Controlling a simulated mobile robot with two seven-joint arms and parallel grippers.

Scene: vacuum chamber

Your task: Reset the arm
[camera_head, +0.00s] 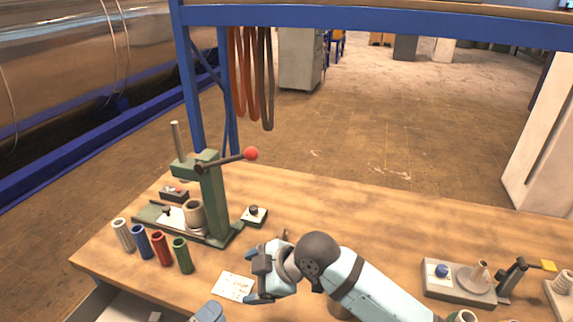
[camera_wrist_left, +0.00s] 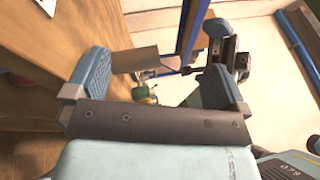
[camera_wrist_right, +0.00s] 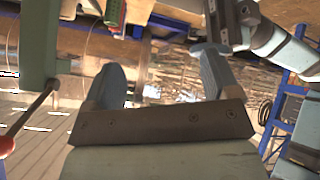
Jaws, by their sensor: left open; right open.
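The green arbor press (camera_head: 212,200) stands at the back left of the wooden table. Its dark lever ends in a red ball (camera_head: 251,154) and points right, almost level, tip slightly raised. My right gripper (camera_head: 254,273) is open and empty, low over the table in front of the press and apart from it. Its wrist view shows the spread fingers (camera_wrist_right: 163,78), with the lever (camera_wrist_right: 32,112) at the left edge. My left gripper (camera_head: 209,312) shows only partly at the bottom edge of the head view. In the left wrist view its fingers (camera_wrist_left: 155,70) are apart, with nothing clearly held.
White, blue, red and green tubes (camera_head: 181,255) stand left of my right gripper. A paper card (camera_head: 232,287) lies beside it. A grey fixture plate (camera_head: 455,285) is at the right. The table middle (camera_head: 350,230) is clear. A blue frame (camera_head: 190,90) rises behind.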

